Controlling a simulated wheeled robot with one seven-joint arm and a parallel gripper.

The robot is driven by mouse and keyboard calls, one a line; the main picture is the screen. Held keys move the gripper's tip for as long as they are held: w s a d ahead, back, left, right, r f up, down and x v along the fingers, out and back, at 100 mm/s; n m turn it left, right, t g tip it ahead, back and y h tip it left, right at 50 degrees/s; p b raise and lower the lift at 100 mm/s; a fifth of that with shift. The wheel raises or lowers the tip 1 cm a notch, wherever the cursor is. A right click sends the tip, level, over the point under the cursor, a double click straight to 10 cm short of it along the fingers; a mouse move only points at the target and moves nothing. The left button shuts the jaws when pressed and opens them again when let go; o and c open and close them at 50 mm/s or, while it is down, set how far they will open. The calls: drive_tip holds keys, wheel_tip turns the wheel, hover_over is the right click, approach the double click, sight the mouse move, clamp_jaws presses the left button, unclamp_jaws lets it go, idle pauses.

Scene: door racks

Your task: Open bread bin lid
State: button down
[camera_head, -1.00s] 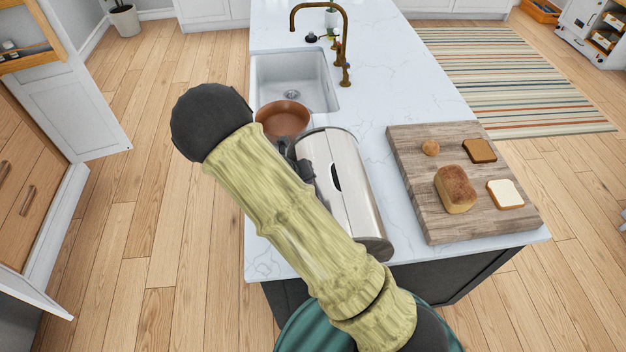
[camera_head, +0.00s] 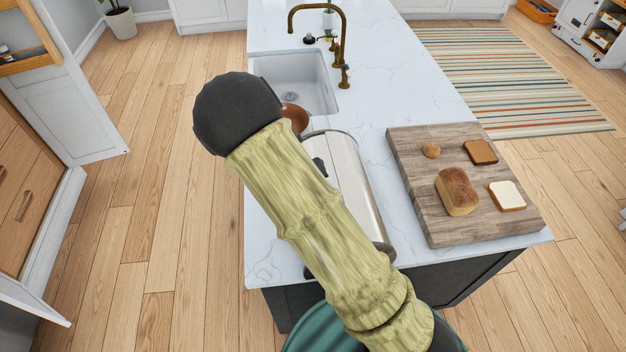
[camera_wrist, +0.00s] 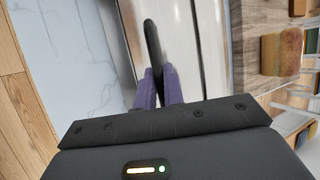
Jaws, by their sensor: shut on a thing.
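The bread bin (camera_head: 352,178) is a shiny silver cylinder with dark ends, lying on the white island counter. My arm covers its left and front part in the head view. In the wrist view its metal lid (camera_wrist: 181,40) fills the middle, with a long black handle (camera_wrist: 151,42) on it. My gripper (camera_wrist: 158,75) has purple fingers shut on the lower end of this handle. The gripper is hidden behind my arm in the head view. I cannot tell how far the lid is raised.
A wooden board (camera_head: 430,205) with a loaf (camera_head: 457,191), a roll and bread slices lies right of the bin. A brown pan (camera_head: 296,117), partly hidden, sits behind the bin by the sink (camera_head: 305,80). Bare counter (camera_head: 368,120) lies between bin and board.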

drive_tip(key=c, duration=1.7)
unclamp_jaws()
drive_tip(key=shift+s+d+f, duration=0.15)
drive_tip(key=shift+d+f, duration=0.05)
drive_tip(key=shift+f, duration=0.05)
drive_tip(key=shift+o, duration=0.9)
drive_tip(key=shift+a+r, duration=0.1)
drive_tip(key=shift+a+r, duration=0.3)
drive_tip(key=shift+r, duration=0.35)
drive_tip(key=v, duration=1.6)
drive_tip(key=shift+s+d+f, duration=0.1)
drive_tip(key=shift+s+f, duration=0.05)
